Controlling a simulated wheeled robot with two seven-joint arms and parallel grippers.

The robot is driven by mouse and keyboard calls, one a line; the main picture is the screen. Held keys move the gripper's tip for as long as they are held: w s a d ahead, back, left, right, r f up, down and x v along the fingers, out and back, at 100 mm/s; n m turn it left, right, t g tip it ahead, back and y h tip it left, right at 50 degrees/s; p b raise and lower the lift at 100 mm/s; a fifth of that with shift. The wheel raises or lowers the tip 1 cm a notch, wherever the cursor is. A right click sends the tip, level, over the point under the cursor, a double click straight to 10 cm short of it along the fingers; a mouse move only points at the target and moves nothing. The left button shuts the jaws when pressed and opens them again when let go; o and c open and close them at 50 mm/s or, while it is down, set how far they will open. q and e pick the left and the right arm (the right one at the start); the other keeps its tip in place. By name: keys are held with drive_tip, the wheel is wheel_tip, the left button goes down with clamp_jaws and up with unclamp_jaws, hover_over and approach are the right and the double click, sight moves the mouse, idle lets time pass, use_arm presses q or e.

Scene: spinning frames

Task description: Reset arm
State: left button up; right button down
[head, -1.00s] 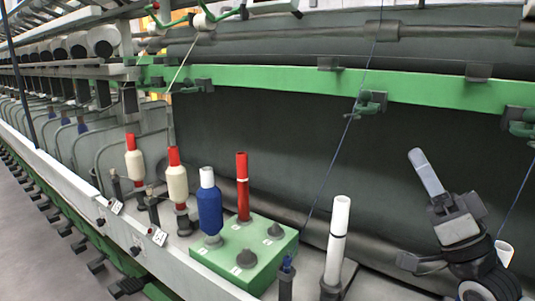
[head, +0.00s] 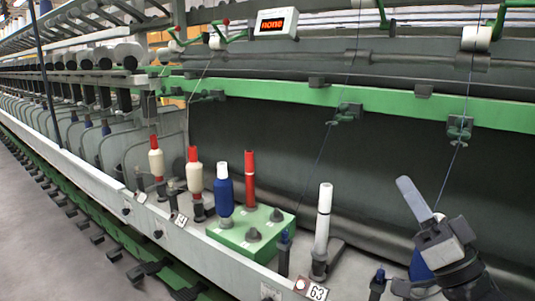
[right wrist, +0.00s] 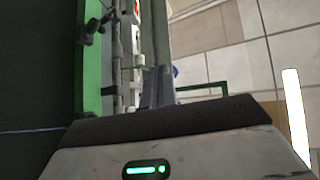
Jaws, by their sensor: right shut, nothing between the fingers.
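My right gripper (head: 408,190) is at the lower right of the head view, pointing up and to the left, with its fingers shut and nothing between them. My left gripper is not in view.
A green block (head: 240,238) on the machine ledge carries a blue bobbin (head: 224,190) and a red tube (head: 250,180). A white tube (head: 322,220) stands to their right. Cream bobbins (head: 195,178) stand left. Grey floor (head: 50,230) is open at lower left.

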drive_tip(key=s+a+f+g+h+p, duration=0.1)
drive_tip(key=a+f+g+h, duration=0.15)
drive_tip(key=f, duration=0.45)
drive_tip(key=s+a+f+g+h+p, duration=0.1)
drive_tip(key=a+f+h+p, duration=0.15)
drive_tip(key=f, duration=0.45)
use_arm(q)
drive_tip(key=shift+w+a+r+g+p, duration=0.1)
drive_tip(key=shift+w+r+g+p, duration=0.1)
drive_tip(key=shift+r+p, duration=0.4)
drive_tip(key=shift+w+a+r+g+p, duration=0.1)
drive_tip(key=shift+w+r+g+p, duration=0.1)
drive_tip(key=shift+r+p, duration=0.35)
use_arm(e)
drive_tip(key=s+a+f+n+g+h, duration=0.2)
drive_tip(key=s+f+g, duration=0.6)
drive_tip(key=s+f, duration=0.6)
wheel_tip(320, 180, down, 3)
drive_tip(key=shift+s+a+r+h, duration=0.1)
drive_tip(key=shift+s+a+h, duration=0.3)
drive_tip(key=shift+a+h, duration=0.5)
